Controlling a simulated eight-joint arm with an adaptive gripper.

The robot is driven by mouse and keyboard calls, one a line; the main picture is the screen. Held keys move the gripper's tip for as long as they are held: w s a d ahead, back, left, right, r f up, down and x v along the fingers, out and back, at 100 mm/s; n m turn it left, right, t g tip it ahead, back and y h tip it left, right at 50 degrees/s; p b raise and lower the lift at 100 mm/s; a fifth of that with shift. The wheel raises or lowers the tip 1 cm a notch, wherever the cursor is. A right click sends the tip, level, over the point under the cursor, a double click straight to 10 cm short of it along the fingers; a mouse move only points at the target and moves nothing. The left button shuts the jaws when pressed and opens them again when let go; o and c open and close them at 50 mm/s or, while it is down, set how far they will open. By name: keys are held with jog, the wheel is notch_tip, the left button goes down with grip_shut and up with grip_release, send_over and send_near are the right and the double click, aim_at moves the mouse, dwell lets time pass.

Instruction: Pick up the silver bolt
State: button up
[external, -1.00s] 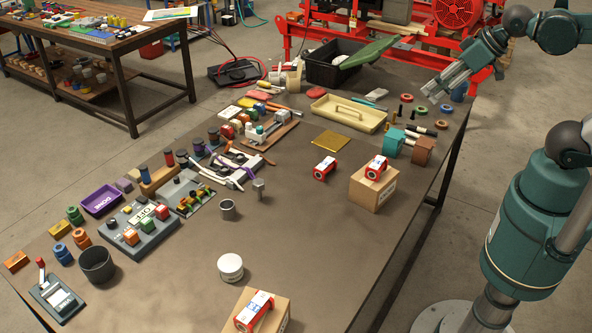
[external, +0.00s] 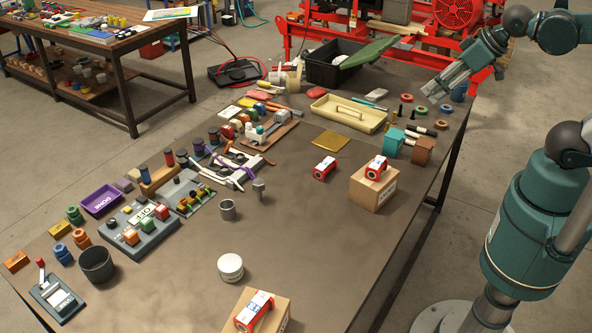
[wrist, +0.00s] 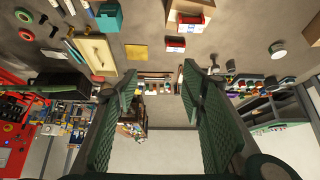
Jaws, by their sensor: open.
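A small silver-grey bolt (external: 258,187) with a wide head stands upright on the brown table in the external view, right of a grey metal cup (external: 227,210). My gripper (external: 432,94) is held above the far right part of the table, well to the right of and behind the bolt. In the wrist view my gripper (wrist: 158,95) shows two green ridged fingers, spread apart with nothing between them.
A cream tray (external: 347,114), a black bin (external: 330,68) and several coloured rings lie near the far edge. A white jar (external: 230,267) stands in front. The table around the bolt's right side is clear.

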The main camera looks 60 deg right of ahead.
jog(key=shift+o, duration=0.5)
jog(key=n+g+b, duration=0.3)
jog(key=n+g, duration=0.4)
jog(key=n, duration=0.9)
send_over(258, 181)
jog(key=f, duration=2.6)
jog(key=shift+s+d, duration=0.2)
jog(key=shift+w+a+f, duration=0.15)
jog(key=shift+a+f, duration=0.15)
jog(key=shift+f, duration=0.25)
